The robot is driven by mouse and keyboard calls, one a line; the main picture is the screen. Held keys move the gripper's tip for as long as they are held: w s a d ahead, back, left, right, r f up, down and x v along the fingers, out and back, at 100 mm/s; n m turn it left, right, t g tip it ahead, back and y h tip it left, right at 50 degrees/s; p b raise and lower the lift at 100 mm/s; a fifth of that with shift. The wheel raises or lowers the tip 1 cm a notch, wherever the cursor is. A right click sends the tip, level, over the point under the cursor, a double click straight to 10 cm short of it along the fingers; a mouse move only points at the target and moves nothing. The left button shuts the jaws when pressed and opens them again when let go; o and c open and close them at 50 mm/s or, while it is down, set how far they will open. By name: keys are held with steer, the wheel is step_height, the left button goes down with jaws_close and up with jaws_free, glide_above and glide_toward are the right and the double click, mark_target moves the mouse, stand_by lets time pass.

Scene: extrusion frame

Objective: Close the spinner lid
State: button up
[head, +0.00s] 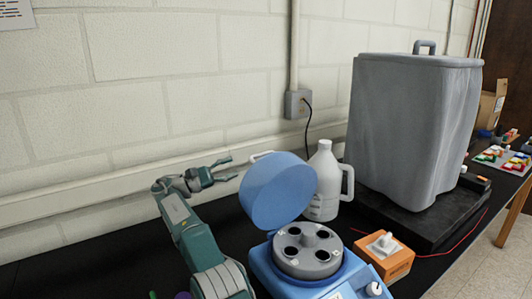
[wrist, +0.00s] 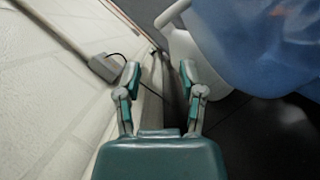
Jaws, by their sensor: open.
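The blue spinner (head: 270,270) stands on the black bench at the lower middle of the head view. Its round blue lid (head: 277,190) is raised and tilted up at the back left. The grey rotor (head: 307,250) with several dark wells is exposed. My gripper (head: 228,168) is open and empty, left of and behind the lid, near the wall and apart from the lid. In the wrist view my gripper (wrist: 157,72) shows both fingers spread with nothing between them. The lid (wrist: 265,50) fills the upper right there, to the right of the fingers.
A white jug (head: 324,185) stands behind the spinner, close to the lid. An orange box (head: 383,257) sits right of the spinner. A large grey container (head: 410,130) stands on a black base farther right. The wall and its ledge run close behind my gripper.

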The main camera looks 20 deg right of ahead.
steer(key=x, duration=1)
steer(key=shift+s+d+r, duration=0.1)
steer(key=shift+s, duration=0.05)
steer(key=shift+a+r, duration=0.1)
steer(key=shift+a, duration=0.2)
steer(key=shift+d, duration=0.3)
jaws_close()
